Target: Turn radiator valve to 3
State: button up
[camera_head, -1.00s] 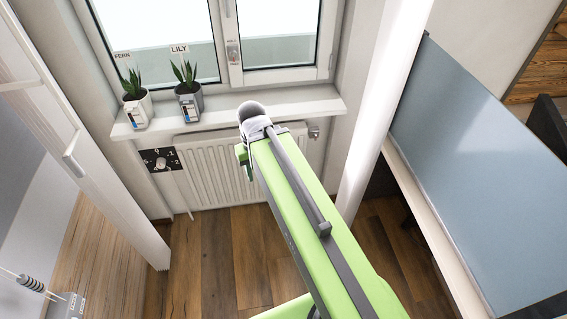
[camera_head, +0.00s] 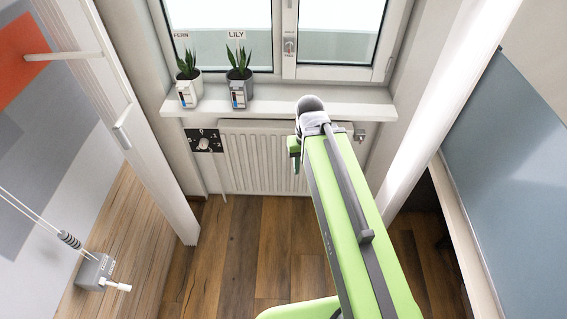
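The white ribbed radiator (camera_head: 262,160) is mounted under the window sill. At its left end is a black dial plate with white numbers (camera_head: 204,141), and a round light valve knob (camera_head: 203,143) sits in its middle. I cannot read the knob's setting at this size. My green arm reaches forward from the lower right. Its grey wrist covers part of the radiator's right side. A small green part of my gripper (camera_head: 294,152) shows left of the wrist, to the right of the knob and apart from it. Its fingertips are too hidden to show whether they are open.
Two potted plants labelled FERN (camera_head: 188,87) and LILY (camera_head: 239,84) stand on the sill (camera_head: 280,103). A small fitting (camera_head: 360,135) is at the radiator's right end. A white door frame stands left, a blue-grey panel (camera_head: 510,170) right. Wood floor (camera_head: 245,240) lies clear ahead.

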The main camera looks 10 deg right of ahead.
aim_at(204, 143)
jog(key=z, duration=0.75)
jog(key=i, duration=0.9)
jog(key=u, duration=0.9)
jog(key=k, duration=0.15)
jog(key=u, duration=2.9)
jog(key=i, duration=0.5)
jog(key=u, duration=0.15)
jog(key=k, duration=0.4)
